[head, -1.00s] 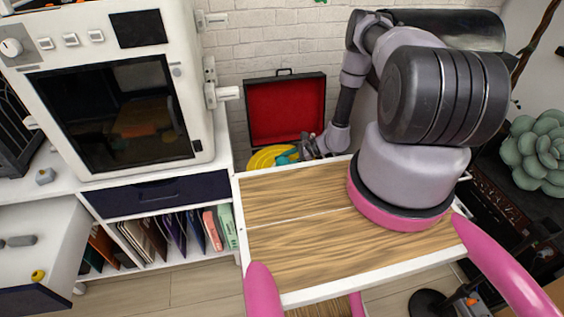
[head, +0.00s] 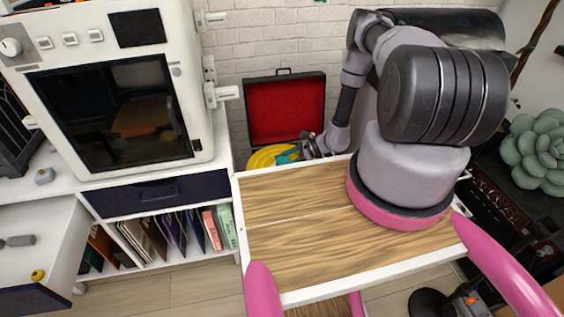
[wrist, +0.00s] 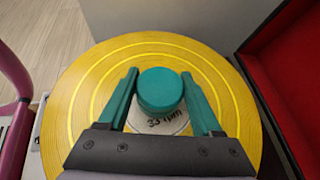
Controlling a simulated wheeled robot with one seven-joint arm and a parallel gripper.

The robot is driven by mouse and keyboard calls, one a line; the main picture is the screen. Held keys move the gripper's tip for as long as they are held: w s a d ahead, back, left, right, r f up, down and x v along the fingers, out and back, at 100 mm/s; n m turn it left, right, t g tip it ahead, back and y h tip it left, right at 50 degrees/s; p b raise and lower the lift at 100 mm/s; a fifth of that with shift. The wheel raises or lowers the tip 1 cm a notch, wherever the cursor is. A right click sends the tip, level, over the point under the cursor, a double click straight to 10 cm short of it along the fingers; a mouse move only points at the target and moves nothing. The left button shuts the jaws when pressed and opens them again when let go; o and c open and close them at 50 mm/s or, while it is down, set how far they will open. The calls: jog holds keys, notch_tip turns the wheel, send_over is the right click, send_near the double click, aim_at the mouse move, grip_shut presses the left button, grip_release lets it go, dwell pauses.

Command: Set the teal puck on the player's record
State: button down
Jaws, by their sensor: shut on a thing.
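The teal puck (wrist: 160,88) is a short round cylinder in the wrist view. My gripper (wrist: 160,76) has its two teal fingers on either side of the puck and is shut on it. The yellow record (wrist: 72,103) with bright ring grooves lies below the puck on the player. Its pale centre label (wrist: 165,123), marked 33 rpm, is partly covered by the puck. Whether the puck touches the record or hangs just above it, I cannot tell. In the head view, my gripper (head: 290,155) is over the record (head: 261,158), partly hidden by the wooden top.
The player's open red-lined lid (head: 285,112) stands behind the record, and close on the right in the wrist view (wrist: 295,75). A wooden-topped table (head: 290,235) lies in front. A white cabinet with an oven-like machine (head: 115,105) is at left.

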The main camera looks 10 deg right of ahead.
jog(key=shift+f, duration=0.55)
jog(key=shift+c, duration=1.7)
grip_release()
